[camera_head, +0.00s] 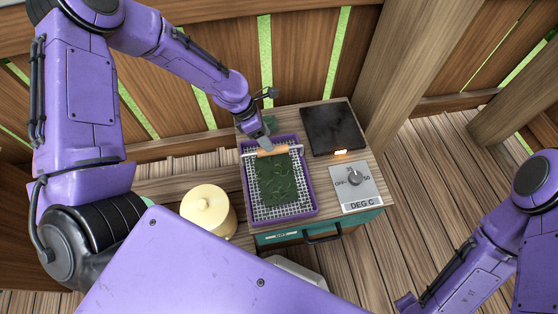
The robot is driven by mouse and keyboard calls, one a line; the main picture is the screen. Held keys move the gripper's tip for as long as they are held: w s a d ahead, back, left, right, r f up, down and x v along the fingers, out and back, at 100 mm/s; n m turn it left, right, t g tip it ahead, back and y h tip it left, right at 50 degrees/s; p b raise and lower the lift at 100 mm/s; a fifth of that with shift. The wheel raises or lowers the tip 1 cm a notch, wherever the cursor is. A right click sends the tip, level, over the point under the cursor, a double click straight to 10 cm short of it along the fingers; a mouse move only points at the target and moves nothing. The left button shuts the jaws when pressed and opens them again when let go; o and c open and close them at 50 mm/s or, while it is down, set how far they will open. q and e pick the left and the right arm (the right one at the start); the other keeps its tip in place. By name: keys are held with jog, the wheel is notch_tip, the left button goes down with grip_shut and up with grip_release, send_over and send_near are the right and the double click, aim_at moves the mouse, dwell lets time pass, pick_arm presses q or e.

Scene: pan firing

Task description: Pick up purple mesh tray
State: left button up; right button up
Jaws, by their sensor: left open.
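The purple mesh tray (313,192) lies flat on the left part of a small wooden-topped cabinet. It has a purple rim and a pale mesh floor, with a dark green leafy layer (275,180) on it. My left gripper (266,146) is open at the tray's far edge, above a light wooden bar (281,150) that lies across that end. I cannot tell whether the fingers touch the bar or the rim. My right arm shows at the lower right, but its gripper is out of the picture.
A dark square plate (332,128) and a dial panel marked DEG C (355,188) sit right of the tray. A cream lidded pot (208,210) stands left of the cabinet (343,219). A wooden fence and posts stand behind. Plank floor at the right is clear.

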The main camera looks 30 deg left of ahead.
aim_at(275, 153)
pick_arm(q)
jog(key=x, duration=0.2)
jog(key=shift+s+d+f, duration=0.15)
jog(key=shift+d+f, duration=0.05)
jog(key=shift+f, duration=0.1)
jog(key=x, duration=0.2)
jog(key=b+x, duration=0.1)
jog(key=x, duration=0.2)
jog(key=shift+s+f, duration=0.15)
jog(key=shift+f, duration=0.1)
grip_shut()
